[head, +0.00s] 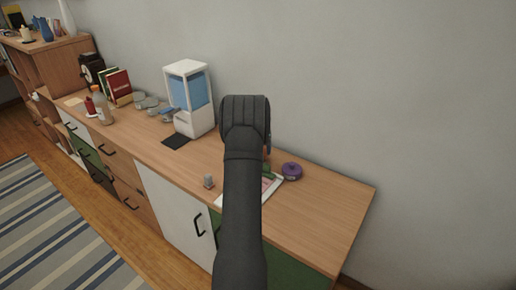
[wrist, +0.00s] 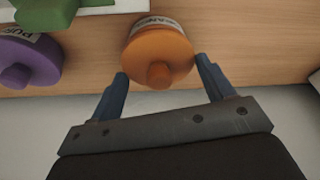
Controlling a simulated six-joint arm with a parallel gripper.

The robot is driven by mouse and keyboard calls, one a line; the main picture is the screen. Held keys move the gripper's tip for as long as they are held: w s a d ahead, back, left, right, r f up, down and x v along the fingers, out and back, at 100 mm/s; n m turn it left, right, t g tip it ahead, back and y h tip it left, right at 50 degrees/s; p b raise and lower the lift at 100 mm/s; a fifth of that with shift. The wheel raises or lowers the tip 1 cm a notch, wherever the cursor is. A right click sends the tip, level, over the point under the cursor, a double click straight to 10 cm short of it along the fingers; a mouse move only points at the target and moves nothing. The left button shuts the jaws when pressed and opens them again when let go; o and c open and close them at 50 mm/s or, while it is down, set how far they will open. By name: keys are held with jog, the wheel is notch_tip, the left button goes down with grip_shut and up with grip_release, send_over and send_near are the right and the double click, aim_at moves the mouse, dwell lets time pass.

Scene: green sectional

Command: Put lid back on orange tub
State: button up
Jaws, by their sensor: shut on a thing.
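The orange lid (wrist: 175,47), round with a knob, is between my gripper's (wrist: 161,67) two blue fingers in the wrist view. The fingers are shut on it at opposite sides of its rim. The orange tub (wrist: 152,24) shows just past the lid, with a white label partly readable. The lid lines up with the tub's top; I cannot tell whether it is fully seated or slightly above. In the head view my arm hides the gripper and nearly all of the tub and lid.
A purple lidded tub (head: 291,171) stands close by on the sideboard (head: 325,200); it also shows in the wrist view (wrist: 30,62). A green item (wrist: 60,14) lies near it. A small grey object (head: 209,182) and a white-blue dispenser (head: 190,98) stand left. The right end is clear.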

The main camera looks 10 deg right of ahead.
dwell(0.3)
jog(key=o, duration=1)
jog(key=shift+o, duration=0.2)
jog(key=shift+r, duration=3.5)
grip_shut()
jog(key=shift+f, duration=0.1)
